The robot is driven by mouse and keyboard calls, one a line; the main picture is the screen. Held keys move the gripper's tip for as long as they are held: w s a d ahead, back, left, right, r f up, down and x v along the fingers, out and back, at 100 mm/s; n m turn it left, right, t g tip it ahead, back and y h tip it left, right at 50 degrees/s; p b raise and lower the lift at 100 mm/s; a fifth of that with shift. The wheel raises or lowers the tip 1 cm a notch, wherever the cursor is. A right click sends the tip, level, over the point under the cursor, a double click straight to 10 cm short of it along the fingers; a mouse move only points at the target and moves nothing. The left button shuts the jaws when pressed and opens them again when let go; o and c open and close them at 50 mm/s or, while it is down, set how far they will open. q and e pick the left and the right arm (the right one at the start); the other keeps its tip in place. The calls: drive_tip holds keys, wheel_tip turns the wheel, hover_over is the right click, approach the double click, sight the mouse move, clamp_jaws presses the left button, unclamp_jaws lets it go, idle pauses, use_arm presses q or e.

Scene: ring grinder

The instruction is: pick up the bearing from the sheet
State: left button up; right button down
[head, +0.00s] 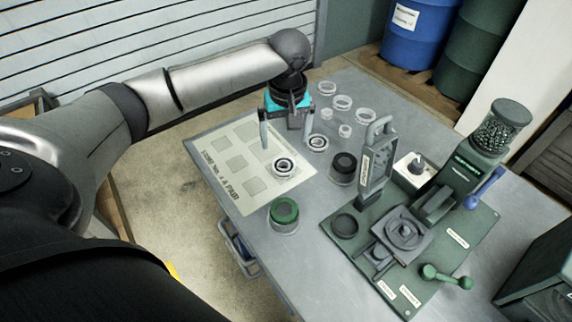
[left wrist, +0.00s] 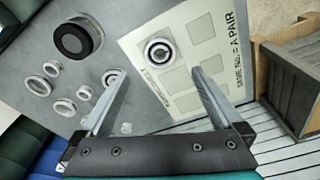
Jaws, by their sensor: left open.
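The bearing (head: 284,164) is a silvery ring with a dark band. It lies flat on the pale sheet (head: 233,190), which has grey squares and print reading "SAME NO. = A PAIR". My left gripper (head: 286,142) is open and empty, pointing down over the sheet's right edge. In the left wrist view the bearing (left wrist: 159,52) lies just beyond the open fingertips (left wrist: 160,73), roughly between them and apart from them. A second similar bearing (head: 318,143) lies on the bare table, off the sheet, close to one finger; it also shows in the left wrist view (left wrist: 113,77). My right gripper is out of view.
Several clear rings (head: 342,102) stand behind the gripper. A black-topped jar (head: 343,166) and a green-topped jar (head: 284,213) stand near the sheet. A green machine (head: 430,232) with a tall upright and levers fills the table's right. The sheet's left part is clear.

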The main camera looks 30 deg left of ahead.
use_arm(q)
hover_over(284, 162)
drive_tip(key=s+d, duration=0.2)
drive_tip(key=f, duration=0.5)
drive_tip(key=shift+a+b, duration=0.2)
drive_tip(key=shift+b, duration=0.2)
drive_tip(key=shift+f, duration=0.45)
drive_tip(key=f, duration=0.1)
drive_tip(key=f+b, duration=0.1)
drive_tip(key=f, duration=0.3)
drive_tip(key=shift+w+a, duration=0.35)
drive_tip(key=shift+a, duration=0.05)
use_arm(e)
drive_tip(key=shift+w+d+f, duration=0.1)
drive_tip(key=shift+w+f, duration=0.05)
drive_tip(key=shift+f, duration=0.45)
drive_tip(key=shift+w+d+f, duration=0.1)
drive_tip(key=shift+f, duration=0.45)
use_arm(q)
drive_tip(key=c, duration=1.5)
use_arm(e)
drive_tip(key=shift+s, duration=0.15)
use_arm(q)
drive_tip(key=shift+r, duration=0.1)
drive_tip(key=shift+c, duration=0.2)
